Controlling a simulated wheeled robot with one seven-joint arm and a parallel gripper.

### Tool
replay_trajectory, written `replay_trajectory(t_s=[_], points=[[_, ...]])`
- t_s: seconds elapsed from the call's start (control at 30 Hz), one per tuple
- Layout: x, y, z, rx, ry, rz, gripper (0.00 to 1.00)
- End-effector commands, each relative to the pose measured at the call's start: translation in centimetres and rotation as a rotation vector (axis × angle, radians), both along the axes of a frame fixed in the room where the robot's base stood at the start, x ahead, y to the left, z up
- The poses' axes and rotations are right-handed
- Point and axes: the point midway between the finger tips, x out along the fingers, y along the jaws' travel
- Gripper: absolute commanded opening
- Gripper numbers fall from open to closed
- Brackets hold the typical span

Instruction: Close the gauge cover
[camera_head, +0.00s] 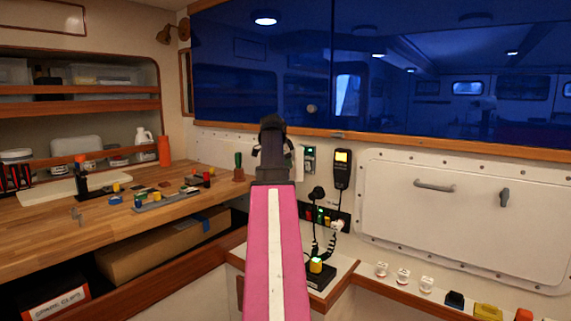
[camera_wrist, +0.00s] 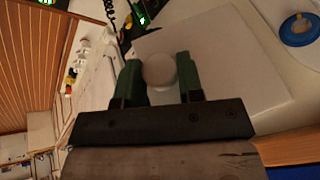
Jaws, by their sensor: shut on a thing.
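My gripper (camera_wrist: 158,75) has its two green fingers on either side of a pale round knob (camera_wrist: 159,68) in the wrist view, shut on it. The knob stands in front of a pale, flat, square-edged panel (camera_wrist: 245,70), which looks like the gauge cover. In the head view my gripper (camera_head: 272,135) is at the back wall, below the blue window, and hides the knob. A strip of white (camera_head: 298,158) shows just right of it. The gauge face is not visible, and I cannot tell how far open the cover is.
A wooden workbench (camera_head: 130,222) with small parts lies to the left. A handset (camera_head: 342,168) and black plugs with cords (camera_head: 317,193) are on the wall right of my gripper. A white hatch (camera_head: 460,225) with a handle is farther right. A blue round object (camera_wrist: 297,30) shows in the wrist view.

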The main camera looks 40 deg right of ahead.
Motion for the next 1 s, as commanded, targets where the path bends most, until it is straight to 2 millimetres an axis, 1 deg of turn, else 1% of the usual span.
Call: replay_trajectory(t_s=[0.27,0.53,0.8,1.0], points=[[-1.0,-1.3,0.0,0.000,0.000,0.112,0.11],[-2.0,-3.8,0.1,-0.001,0.000,0.319,0.11],[-2.4,-6.1,0.1,0.000,-0.001,0.509,0.11],[-2.5,-7.2,0.1,-0.001,0.000,0.601,0.11]])
